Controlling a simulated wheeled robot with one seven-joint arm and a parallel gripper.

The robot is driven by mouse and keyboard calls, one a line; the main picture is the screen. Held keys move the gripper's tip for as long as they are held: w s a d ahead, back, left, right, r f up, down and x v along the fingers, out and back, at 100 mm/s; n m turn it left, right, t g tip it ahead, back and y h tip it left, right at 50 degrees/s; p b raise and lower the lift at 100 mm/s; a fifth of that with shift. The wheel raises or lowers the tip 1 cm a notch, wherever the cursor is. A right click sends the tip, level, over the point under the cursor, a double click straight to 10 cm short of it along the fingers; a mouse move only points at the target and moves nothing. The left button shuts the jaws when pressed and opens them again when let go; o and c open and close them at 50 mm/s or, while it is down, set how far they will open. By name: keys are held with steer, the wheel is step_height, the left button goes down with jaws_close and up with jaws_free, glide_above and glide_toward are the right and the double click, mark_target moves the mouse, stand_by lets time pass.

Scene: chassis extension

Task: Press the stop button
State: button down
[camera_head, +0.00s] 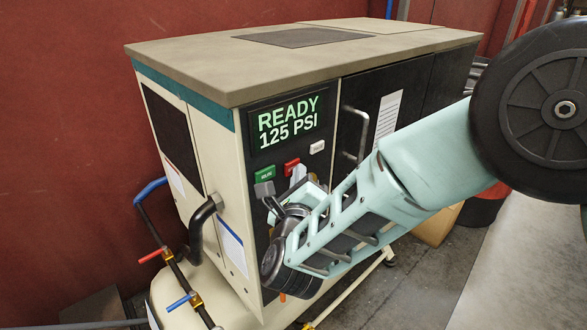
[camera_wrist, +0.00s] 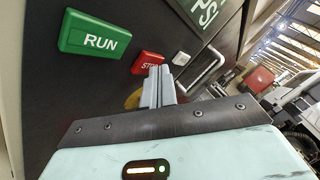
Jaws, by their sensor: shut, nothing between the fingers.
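The red stop button (camera_head: 291,166) is on the dark front panel of the compressor, right of the green run button (camera_head: 265,173). In the wrist view the stop button (camera_wrist: 146,61) is partly hidden behind my fingertips, and the green RUN button (camera_wrist: 93,34) is in full view at upper left. My gripper (camera_head: 299,173) is shut and empty, its tips at the lower edge of the stop button. In the wrist view the closed fingers (camera_wrist: 158,72) overlap the red button. I cannot tell whether they touch it.
The display (camera_head: 288,122) reads READY 125 PSI in green. A small white button (camera_head: 317,147) is right of the stop button. A door handle (camera_head: 357,135) sticks out farther right. A dark pipe (camera_head: 203,225) and blue and red hose fittings (camera_head: 150,255) are at lower left.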

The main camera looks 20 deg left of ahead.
steer(key=shift+s+d, duration=0.25)
steer(key=shift+d, duration=0.35)
steer(key=shift+b, duration=0.3)
steer(key=d, duration=0.1)
steer(key=s+d+b, duration=0.1)
steer(key=d, duration=0.1)
steer(key=s+d, duration=0.1)
steer(key=shift+d+b, duration=0.3)
steer(key=shift+b, duration=0.1)
steer(key=s+d+n+g+h, duration=0.2)
steer(key=s+d+n+g, duration=0.3)
steer(key=d+n, duration=0.5)
steer(key=s+d+f+n+g+h+b, duration=0.1)
steer(key=s+d+n+g+h, duration=0.1)
steer(key=s+d+n+g, duration=0.4)
steer(key=s+d+f+n+g+h+b, duration=0.1)
steer(key=s+d+n+g+h, duration=0.1)
steer(key=s+d+n+g, duration=0.4)
steer(key=s+d+n, duration=0.4)
steer(key=d+n, duration=0.3)
steer(key=d, duration=0.1)
steer(key=shift+f+n, duration=0.2)
steer(key=shift+n, duration=0.1)
